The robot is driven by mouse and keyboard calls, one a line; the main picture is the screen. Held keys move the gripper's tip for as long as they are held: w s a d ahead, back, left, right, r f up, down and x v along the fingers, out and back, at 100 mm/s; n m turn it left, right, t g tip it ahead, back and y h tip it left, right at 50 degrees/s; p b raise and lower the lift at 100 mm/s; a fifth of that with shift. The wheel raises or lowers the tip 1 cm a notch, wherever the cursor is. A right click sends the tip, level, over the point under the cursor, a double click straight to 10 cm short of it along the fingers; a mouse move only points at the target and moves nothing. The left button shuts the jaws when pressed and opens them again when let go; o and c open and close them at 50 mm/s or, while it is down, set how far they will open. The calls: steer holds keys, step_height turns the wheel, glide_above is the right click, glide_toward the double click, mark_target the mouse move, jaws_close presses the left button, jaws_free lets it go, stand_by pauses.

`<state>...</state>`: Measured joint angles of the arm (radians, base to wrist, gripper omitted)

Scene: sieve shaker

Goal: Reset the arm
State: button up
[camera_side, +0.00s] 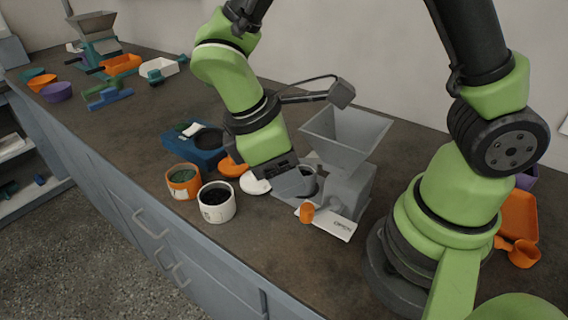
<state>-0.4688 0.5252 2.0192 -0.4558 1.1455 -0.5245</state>
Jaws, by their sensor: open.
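My gripper (282,176) is at the end of my green arm, pointing down over the middle of the bench. It is open; its fingertips are hard to make out against the grey parts below. It is just left of a grey device with a square hopper (346,140) on top. An orange knob (307,212) and a white plate marked OPEN (338,225) are at the device's foot. An orange container with green contents (183,182) and a white container with dark contents (216,202) stand left of my gripper.
A blue device (185,148) sits behind the containers, with an orange lid (233,167) and a white lid (255,184) nearby. Orange pieces (518,215) lie at the right. More coloured trays and a second hopper (93,26) stand at the far left. The bench between is clear.

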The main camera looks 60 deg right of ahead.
steer(key=shift+a+r, duration=0.1)
steer(key=shift+r, duration=0.1)
steer(key=shift+w+r, duration=0.1)
steer(key=s+d+r+m+t+y, duration=0.2)
steer(key=s+d+r+m+t, duration=0.1)
steer(key=r+m+t, duration=0.2)
steer(key=s+d+r+m+t+y, duration=0.2)
steer(key=r+m+t, duration=0.3)
steer(key=r+m, duration=0.3)
step_height(320, 180, up, 2)
steer(key=shift+s+d+r+y, duration=0.1)
steer(key=shift+s+d+y, duration=0.3)
steer(key=shift+s+y, duration=0.35)
